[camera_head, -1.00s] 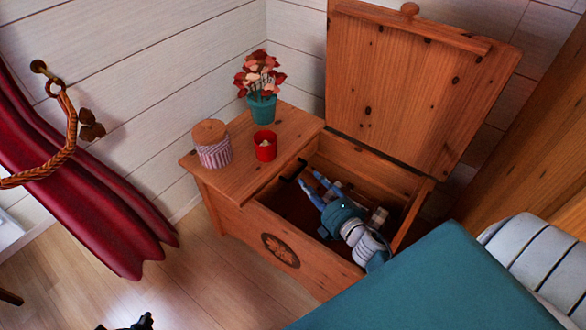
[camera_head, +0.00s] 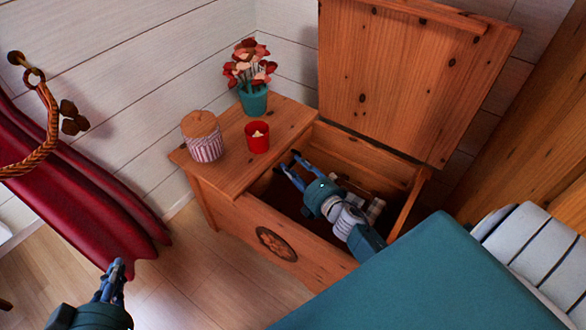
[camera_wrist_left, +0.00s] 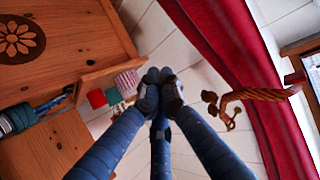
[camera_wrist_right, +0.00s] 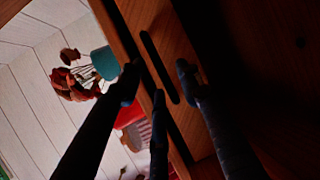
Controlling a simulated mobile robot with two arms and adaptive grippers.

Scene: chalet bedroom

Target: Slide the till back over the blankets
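The open wooden chest (camera_head: 312,263) stands in the corner. Inside it, checkered cloth (camera_head: 376,207), apparently the blankets, shows partly behind my right arm. My right gripper (camera_head: 288,163) reaches into the chest, its fingers apart at the inner edge of the left top section. In the right wrist view its fingers (camera_wrist_right: 160,85) spread around a wooden piece with a long dark slot (camera_wrist_right: 158,66), which looks like the till's end; contact is unclear. Most of the till is hidden. My left gripper (camera_head: 115,268) is outside the chest, over the floor, its fingertips together and empty in the left wrist view (camera_wrist_left: 158,76).
On the chest's left top stand a flowerpot (camera_head: 254,101), a red candle cup (camera_head: 257,138) and a striped jar (camera_head: 206,149). The raised lid (camera_head: 410,85) leans back. A teal bed cover (camera_head: 430,280) borders the right front; red curtain (camera_head: 75,205) hangs left.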

